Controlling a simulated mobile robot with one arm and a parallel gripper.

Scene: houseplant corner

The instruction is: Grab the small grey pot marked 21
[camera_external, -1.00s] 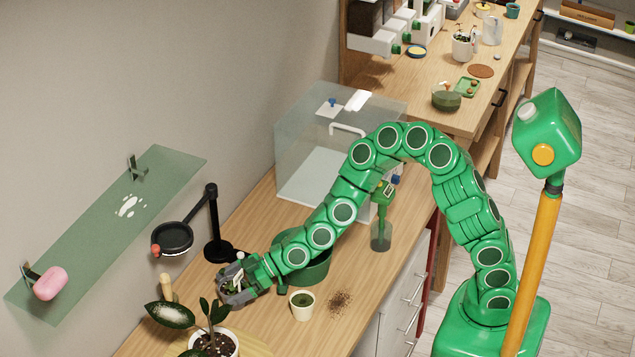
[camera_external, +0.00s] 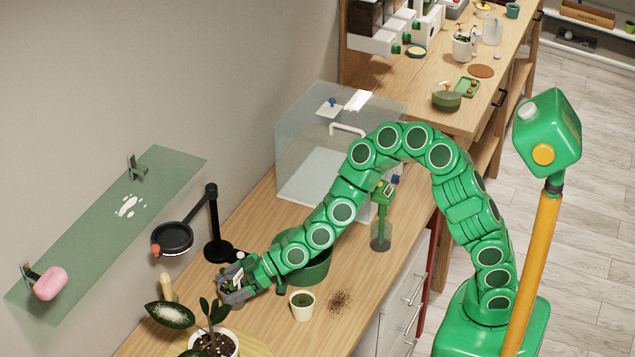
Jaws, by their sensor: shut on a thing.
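My gripper (camera_external: 234,295) is at the end of the green arm, low over the wooden counter, left of the dark green container and behind the leafy plant. Its grey jaws are shut on a small grey pot (camera_external: 232,284) with a bit of green in it. The jaws cover much of the pot, and its number cannot be read at this size. I cannot tell whether the pot touches the counter.
A leafy potted plant (camera_external: 213,343) stands close in front. A cream pot (camera_external: 302,305) and spilled soil (camera_external: 341,301) lie to the right.

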